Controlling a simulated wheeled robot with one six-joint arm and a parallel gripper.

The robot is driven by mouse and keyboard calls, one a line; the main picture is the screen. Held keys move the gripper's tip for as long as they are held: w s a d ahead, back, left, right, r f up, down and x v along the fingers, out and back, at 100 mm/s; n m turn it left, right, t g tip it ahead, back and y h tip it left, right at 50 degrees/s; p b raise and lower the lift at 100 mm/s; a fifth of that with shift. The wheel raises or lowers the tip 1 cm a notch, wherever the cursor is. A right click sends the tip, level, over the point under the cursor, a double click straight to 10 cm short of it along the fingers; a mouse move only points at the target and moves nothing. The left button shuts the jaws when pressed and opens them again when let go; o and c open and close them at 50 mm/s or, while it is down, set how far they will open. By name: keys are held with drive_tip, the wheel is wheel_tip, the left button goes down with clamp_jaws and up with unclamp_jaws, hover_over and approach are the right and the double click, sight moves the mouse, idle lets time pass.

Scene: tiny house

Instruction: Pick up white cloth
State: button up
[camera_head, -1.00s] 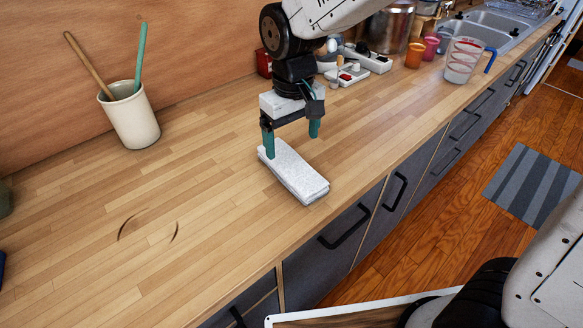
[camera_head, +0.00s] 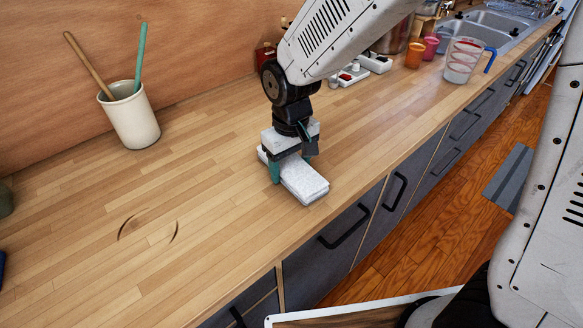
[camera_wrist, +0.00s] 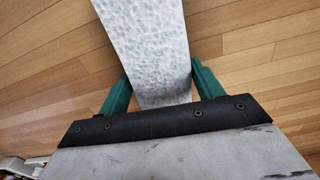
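The white cloth (camera_head: 306,184) is folded into a thick, long strip and lies flat on the wooden counter (camera_head: 215,225) near its front edge. My gripper (camera_head: 291,166) is right above the cloth's far part and points down, with one teal finger low on each side of it. The cloth also shows in the wrist view (camera_wrist: 152,32), running up between the two fingers. The gripper body hides part of the cloth.
A cream cup (camera_head: 133,118) with two utensils stands at the left by the wooden wall. Orange (camera_head: 415,55) and pink (camera_head: 431,46) cups and a measuring jug (camera_head: 463,60) stand farther back, near the sink (camera_head: 495,22). The counter left of the cloth is clear.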

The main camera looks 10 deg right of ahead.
sight(290, 163)
drive_tip(key=c, duration=0.5)
drive_tip(key=shift+o, duration=0.2)
drive_tip(key=shift+r, duration=0.1)
drive_tip(key=shift+r, duration=0.5)
wheel_tip(290, 163, up, 2)
drive_tip(key=shift+r, duration=0.15)
drive_tip(key=s+a, duration=0.1)
drive_tip(key=s, duration=0.4)
drive_tip(key=s+r, duration=0.1)
drive_tip(key=s, duration=0.4)
drive_tip(key=s+a, duration=0.1)
drive_tip(key=s, duration=0.4)
drive_tip(key=shift+s+a+r, duration=0.3)
drive_tip(key=shift+s, duration=0.1)
